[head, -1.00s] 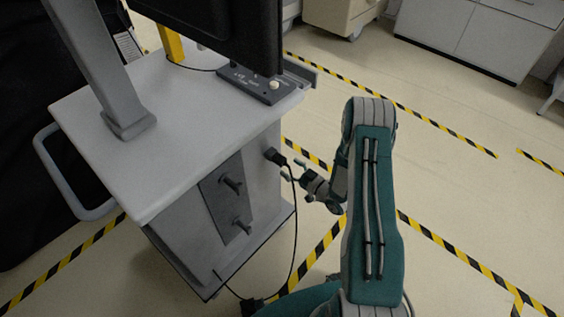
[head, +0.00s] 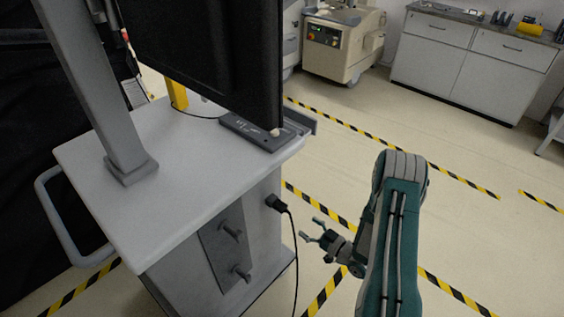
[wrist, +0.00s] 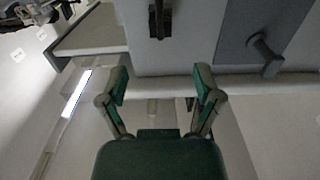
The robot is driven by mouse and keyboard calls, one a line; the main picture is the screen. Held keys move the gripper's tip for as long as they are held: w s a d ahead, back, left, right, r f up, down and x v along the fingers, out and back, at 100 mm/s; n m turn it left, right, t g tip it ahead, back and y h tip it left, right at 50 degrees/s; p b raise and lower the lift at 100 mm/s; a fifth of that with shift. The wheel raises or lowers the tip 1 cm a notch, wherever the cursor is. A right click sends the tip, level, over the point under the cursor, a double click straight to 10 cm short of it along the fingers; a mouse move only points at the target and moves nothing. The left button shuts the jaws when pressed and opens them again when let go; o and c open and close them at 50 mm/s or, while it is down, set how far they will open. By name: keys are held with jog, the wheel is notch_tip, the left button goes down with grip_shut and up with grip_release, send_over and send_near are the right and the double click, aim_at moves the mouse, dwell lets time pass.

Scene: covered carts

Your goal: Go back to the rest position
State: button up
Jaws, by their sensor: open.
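My gripper (head: 316,229) is open and empty in the head view, a short way right of the grey cart (head: 131,204). It does not touch the cart. A black plug (head: 276,203) sits on the cart's side face, with its cable (head: 295,250) hanging down. In the wrist view my gripper's two green-padded fingers (wrist: 161,92) are spread apart with nothing between them. The black plug (wrist: 159,20) shows above them, on the cart's face.
Two knobs (head: 241,271) stick out of the cart's side panel. A black screen (head: 208,55) stands on the cart. A beige machine (head: 338,45) and grey cabinets (head: 470,65) stand at the back. The floor right of my arm is clear, with striped tape (head: 400,150).

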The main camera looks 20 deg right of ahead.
jog(key=w+d+r+g+h, duration=0.2)
jog(key=w+r+h, duration=0.3)
jog(key=w+r, duration=0.45)
jog(key=s+r+m+g+h, duration=0.1)
jog(key=s+r+h, duration=0.15)
jog(key=r, duration=0.55)
jog(key=s+r+m+g+h, duration=0.1)
jog(key=s+r+h, duration=0.15)
jog(key=r, duration=0.45)
jog(key=s+a+r+m+g, duration=0.1)
jog(key=s+a+r, duration=0.2)
jog(key=s, duration=0.5)
jog(key=s+a+r+m+g, duration=0.2)
jog(key=s+a+r, duration=0.2)
jog(key=s, duration=0.5)
jog(key=s+a+r+m+g, duration=0.1)
jog(key=s+a+r+g, duration=0.1)
jog(key=s+r, duration=0.3)
jog(key=s+a, duration=0.1)
jog(key=s, duration=0.3)
jog(key=shift+a+r+m, duration=0.2)
jog(key=shift+a+m, duration=0.1)
jog(key=shift+a, duration=0.1)
jog(key=shift+s+a, duration=0.15)
jog(key=shift+s, duration=0.3)
jog(key=c, duration=0.4)
jog(key=shift+o, duration=0.2)
jog(key=shift+a, duration=0.15)
